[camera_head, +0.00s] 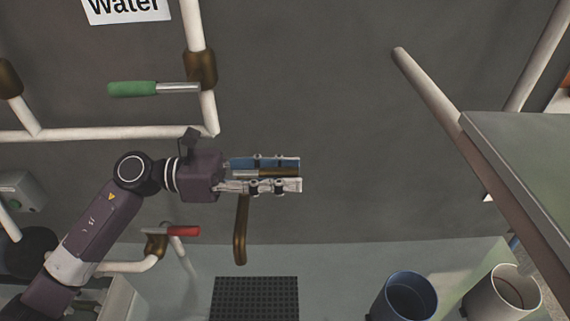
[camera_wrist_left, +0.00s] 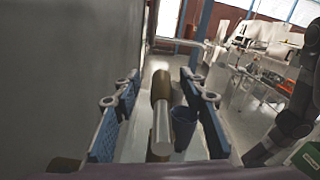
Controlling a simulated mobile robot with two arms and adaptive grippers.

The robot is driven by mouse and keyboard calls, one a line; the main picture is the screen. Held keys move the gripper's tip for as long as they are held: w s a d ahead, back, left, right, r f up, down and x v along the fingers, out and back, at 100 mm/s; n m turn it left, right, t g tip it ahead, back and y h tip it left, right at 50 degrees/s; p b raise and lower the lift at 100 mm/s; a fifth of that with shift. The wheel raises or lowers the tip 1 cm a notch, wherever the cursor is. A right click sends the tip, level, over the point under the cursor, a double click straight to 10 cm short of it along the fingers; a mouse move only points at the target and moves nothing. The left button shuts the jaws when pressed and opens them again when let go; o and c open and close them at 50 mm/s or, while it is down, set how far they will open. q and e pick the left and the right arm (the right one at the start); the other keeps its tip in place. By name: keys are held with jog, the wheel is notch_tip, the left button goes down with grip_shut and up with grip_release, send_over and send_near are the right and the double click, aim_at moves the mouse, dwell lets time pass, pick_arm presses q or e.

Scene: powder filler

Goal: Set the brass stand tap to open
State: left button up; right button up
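The brass stand tap's curved brass spout (camera_head: 241,232) hangs below my left gripper (camera_head: 298,174) in the head view. The gripper hides most of the tap's body. Between the fingers lies a steel and brass bar, the tap's handle (camera_head: 262,174), roughly parallel to them. In the left wrist view the steel rod (camera_wrist_left: 161,128) and the brass part (camera_wrist_left: 160,88) lie between the blue finger pads of my left gripper (camera_wrist_left: 158,78). Gaps show on both sides, so the fingers are open around the bar. My right gripper is not in view.
A green-handled lever (camera_head: 132,89) on the white pipe is above my left gripper. A red-handled lever (camera_head: 184,231) is below left. A black grate (camera_head: 255,298), a blue bucket (camera_head: 408,297) and a white bucket (camera_head: 505,294) stand below. A table (camera_head: 530,160) is at right.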

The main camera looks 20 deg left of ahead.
pick_arm(q)
jog(key=shift+s, duration=0.1)
grip_shut()
dwell(0.4)
